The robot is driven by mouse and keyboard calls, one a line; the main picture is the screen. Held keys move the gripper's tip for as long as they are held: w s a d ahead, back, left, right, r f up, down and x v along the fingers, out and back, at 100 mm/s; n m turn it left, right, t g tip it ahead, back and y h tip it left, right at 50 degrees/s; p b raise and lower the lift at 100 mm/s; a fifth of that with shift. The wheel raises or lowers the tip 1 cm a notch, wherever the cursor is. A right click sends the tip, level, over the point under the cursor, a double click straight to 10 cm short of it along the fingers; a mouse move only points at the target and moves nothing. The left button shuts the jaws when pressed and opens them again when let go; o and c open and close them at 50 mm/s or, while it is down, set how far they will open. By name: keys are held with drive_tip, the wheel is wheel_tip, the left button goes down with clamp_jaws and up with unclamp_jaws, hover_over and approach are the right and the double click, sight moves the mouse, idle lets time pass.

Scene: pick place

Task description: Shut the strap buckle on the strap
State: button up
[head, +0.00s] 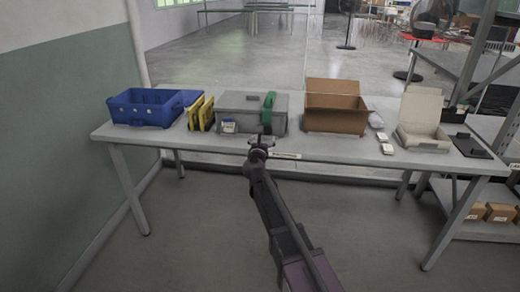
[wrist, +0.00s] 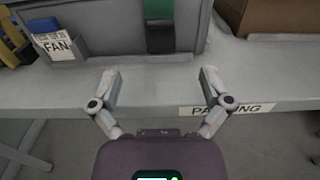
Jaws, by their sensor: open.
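A grey case (head: 240,102) stands on the table with a green strap (head: 268,106) running over its lid and down its front, right of the middle. In the wrist view the strap (wrist: 158,10) hangs down the case front, and its lower part is a dark piece (wrist: 160,40) that may be the buckle. I cannot tell the buckle's state. My gripper (head: 262,138) is in front of the case at the table's front edge. In the wrist view my gripper (wrist: 160,82) is open and empty, its fingers apart below the strap, not touching it.
The table (head: 340,148) also holds a blue crate (head: 145,122), yellow items (head: 202,114), an open cardboard box (head: 335,122) and an open white box (head: 420,125). A label holder (wrist: 60,45) marked FAN sits at the case's front left. Bare tabletop lies before the case.

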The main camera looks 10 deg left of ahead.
drive_tip(key=s, duration=0.6)
drive_tip(key=shift+s, duration=0.15)
drive_tip(key=shift+a, duration=0.1)
